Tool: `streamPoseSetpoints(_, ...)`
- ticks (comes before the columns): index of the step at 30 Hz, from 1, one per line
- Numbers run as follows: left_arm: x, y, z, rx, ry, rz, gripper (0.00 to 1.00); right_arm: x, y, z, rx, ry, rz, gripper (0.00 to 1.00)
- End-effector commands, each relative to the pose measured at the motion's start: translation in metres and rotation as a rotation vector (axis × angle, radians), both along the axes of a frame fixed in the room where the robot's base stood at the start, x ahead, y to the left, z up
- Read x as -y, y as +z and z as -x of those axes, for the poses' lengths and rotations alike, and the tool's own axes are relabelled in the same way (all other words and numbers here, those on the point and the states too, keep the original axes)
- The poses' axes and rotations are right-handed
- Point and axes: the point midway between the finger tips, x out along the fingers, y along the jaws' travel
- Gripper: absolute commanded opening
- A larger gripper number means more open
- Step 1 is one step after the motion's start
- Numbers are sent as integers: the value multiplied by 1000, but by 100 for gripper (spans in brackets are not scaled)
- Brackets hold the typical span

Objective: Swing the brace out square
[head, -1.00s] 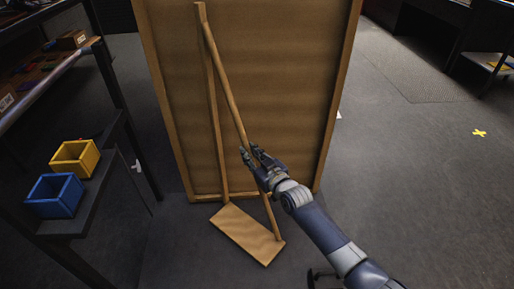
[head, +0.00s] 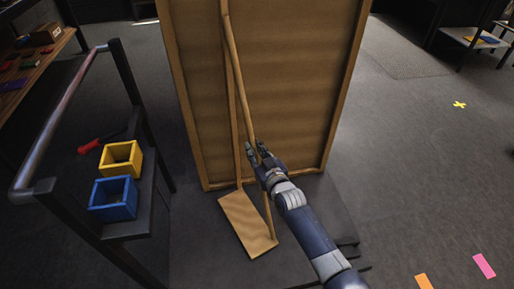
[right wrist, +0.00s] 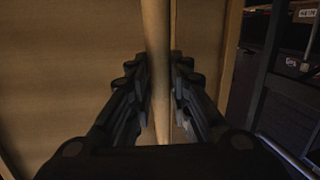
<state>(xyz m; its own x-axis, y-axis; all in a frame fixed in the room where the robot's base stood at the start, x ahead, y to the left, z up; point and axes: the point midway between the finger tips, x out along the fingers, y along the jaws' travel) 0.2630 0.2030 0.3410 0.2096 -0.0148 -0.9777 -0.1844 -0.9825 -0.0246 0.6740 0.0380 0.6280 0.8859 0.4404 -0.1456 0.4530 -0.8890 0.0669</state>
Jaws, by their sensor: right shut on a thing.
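The brace is a wooden frame on a tall brown panel (head: 290,80). Its slanting pole (head: 241,88) runs from the top down to the foot board (head: 249,225). A second, straighter pole (head: 235,130) stands behind it against the panel. My right gripper (head: 257,150) is shut on the slanting pole at about mid-height. In the right wrist view the pole (right wrist: 157,50) runs upright between the two fingers (right wrist: 160,95). The foot board sticks out from the panel at an angle over the dark base. My left gripper is not in view.
A dark cart with a metal rail (head: 65,110) stands at the left, holding a yellow box (head: 121,159) and a blue box (head: 113,200). Pink (head: 484,265) and orange (head: 424,282) marks lie on the floor. Open floor lies to the right.

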Motion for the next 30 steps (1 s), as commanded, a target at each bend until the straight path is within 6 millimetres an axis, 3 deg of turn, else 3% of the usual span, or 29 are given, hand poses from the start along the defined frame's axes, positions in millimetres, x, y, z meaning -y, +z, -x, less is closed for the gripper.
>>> streamPoseSetpoints(14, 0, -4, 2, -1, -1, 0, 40, -5, 4, 0, 10, 3, 7, 0)
streamPoseSetpoints(15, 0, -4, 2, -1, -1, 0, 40, -5, 4, 0, 11, 3, 6, 22)
streamPoseSetpoints(16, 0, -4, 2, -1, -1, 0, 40, -5, 4, 0, 11, 2, 6, 26)
streamPoseSetpoints(30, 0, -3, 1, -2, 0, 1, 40, 3, 2, 8, 4, -3, 2, 26)
